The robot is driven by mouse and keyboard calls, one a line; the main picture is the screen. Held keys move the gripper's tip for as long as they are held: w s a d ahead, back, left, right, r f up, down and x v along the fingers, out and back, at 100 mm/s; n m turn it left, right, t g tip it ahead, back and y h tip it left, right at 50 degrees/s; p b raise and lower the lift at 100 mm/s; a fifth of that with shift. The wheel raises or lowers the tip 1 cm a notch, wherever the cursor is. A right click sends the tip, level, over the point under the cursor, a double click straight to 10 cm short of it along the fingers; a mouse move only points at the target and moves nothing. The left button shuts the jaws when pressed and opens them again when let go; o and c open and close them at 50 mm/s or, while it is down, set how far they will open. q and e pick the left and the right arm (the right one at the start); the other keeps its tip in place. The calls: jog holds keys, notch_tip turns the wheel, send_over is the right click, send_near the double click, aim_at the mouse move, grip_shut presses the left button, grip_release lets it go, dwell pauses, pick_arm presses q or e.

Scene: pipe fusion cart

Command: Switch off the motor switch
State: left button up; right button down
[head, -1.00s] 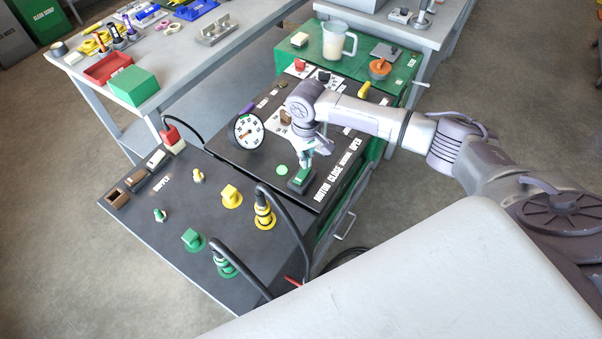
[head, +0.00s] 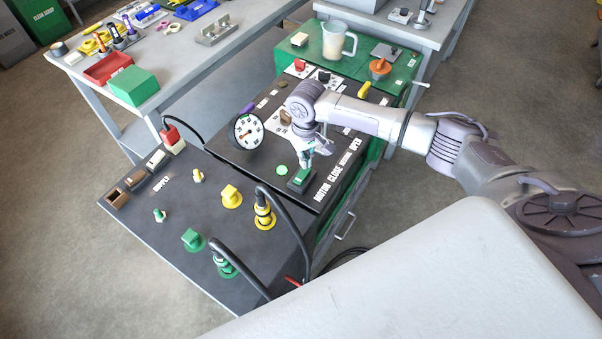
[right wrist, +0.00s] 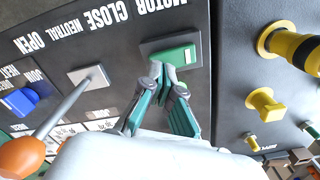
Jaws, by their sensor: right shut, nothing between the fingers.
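The motor switch is a green rocker in a dark housing (head: 301,181), next to the MOTOR lettering on the cart's black panel. In the right wrist view the green switch (right wrist: 176,55) lies just beyond my fingertips. My right gripper (head: 305,165) is shut and empty, with its teal fingers pointing down at the switch. In the right wrist view the closed fingertips (right wrist: 163,72) overlap the switch's lower edge. I cannot tell whether they touch it. A round green lamp (head: 282,170) beside the switch looks bright. My left gripper is not in view.
A lever with an orange knob (right wrist: 22,157) stands near my right gripper by the CLOSE, NEUTRAL, OPEN lettering. A dial gauge (head: 247,130) stands left of the gripper. The supply panel (head: 150,205) carries yellow and green plugs with black cables.

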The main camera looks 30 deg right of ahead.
jog(key=shift+f+b, duration=0.4)
jog(key=shift+f, duration=0.8)
dwell(0.4)
notch_tip(320, 180, up, 7)
jog(key=p, duration=0.8)
jog(key=shift+r, duration=0.1)
dwell(0.4)
